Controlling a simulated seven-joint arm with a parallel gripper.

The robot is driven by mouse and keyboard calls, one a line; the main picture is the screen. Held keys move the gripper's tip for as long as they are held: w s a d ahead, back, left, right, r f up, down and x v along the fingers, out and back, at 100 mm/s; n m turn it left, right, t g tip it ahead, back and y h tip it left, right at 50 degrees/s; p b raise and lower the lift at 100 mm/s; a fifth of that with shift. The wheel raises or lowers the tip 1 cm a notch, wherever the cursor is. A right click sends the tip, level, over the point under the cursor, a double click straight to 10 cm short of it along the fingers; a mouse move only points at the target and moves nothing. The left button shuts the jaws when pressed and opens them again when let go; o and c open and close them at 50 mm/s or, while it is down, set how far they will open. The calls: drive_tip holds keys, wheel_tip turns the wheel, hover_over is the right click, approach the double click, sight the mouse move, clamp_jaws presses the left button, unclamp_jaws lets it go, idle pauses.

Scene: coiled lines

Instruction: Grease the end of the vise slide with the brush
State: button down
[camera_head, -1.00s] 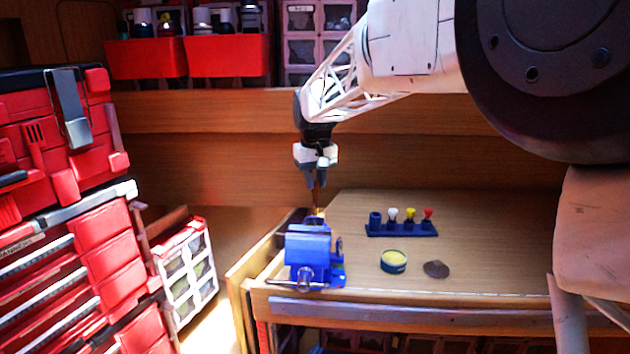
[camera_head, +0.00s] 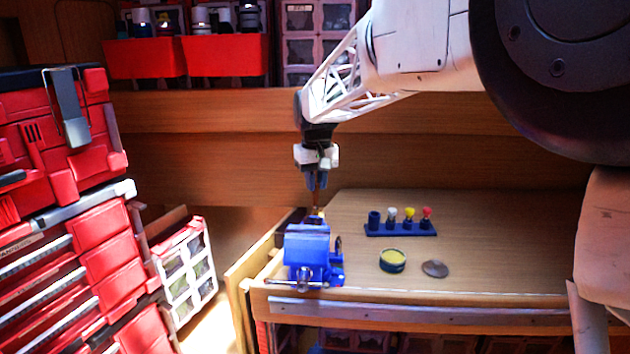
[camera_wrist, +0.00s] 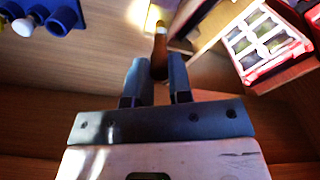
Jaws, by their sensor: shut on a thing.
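My gripper (camera_head: 316,182) points down above the far end of the blue vise (camera_head: 308,258) at the bench's left corner. It is shut on the brush (camera_wrist: 160,50), whose dark handle shows between the fingers in the wrist view. The brush (camera_head: 316,203) hangs down with its lower end at or just behind the top of the vise. I cannot tell whether its tip touches the slide, as the vise body hides that spot. An open round tin (camera_head: 393,260) of yellow grease stands on the bench right of the vise.
A dark round lid (camera_head: 435,268) lies right of the tin. A blue rack (camera_head: 401,230) with white, yellow and red-topped brushes and an empty-looking socket stands behind them. Red tool chests (camera_head: 70,230) fill the left. The bench top (camera_head: 500,240) on the right is clear.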

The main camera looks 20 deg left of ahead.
drive_tip(key=shift+s+d, duration=0.15)
idle(0.4)
drive_tip(key=shift+s+d, duration=0.3)
drive_tip(key=shift+s, duration=0.05)
drive_tip(key=shift+s+d, duration=0.3)
idle(0.5)
idle(0.4)
wheel_tip(320, 180, up, 7)
idle(0.9)
idle(0.4)
drive_tip(key=w+d+r+m, duration=0.3)
drive_tip(key=w+d, duration=0.4)
drive_tip(key=d, duration=0.9)
drive_tip(key=w+d+r+m, duration=0.3)
drive_tip(key=w+d+r, duration=0.2)
drive_tip(key=d, duration=1.1)
drive_tip(key=w+d+r+m, duration=0.3)
drive_tip(key=w+d, duration=0.7)
drive_tip(key=d, duration=0.7)
drive_tip(key=shift+w+r, duration=0.2)
drive_tip(key=shift+r, duration=0.4)
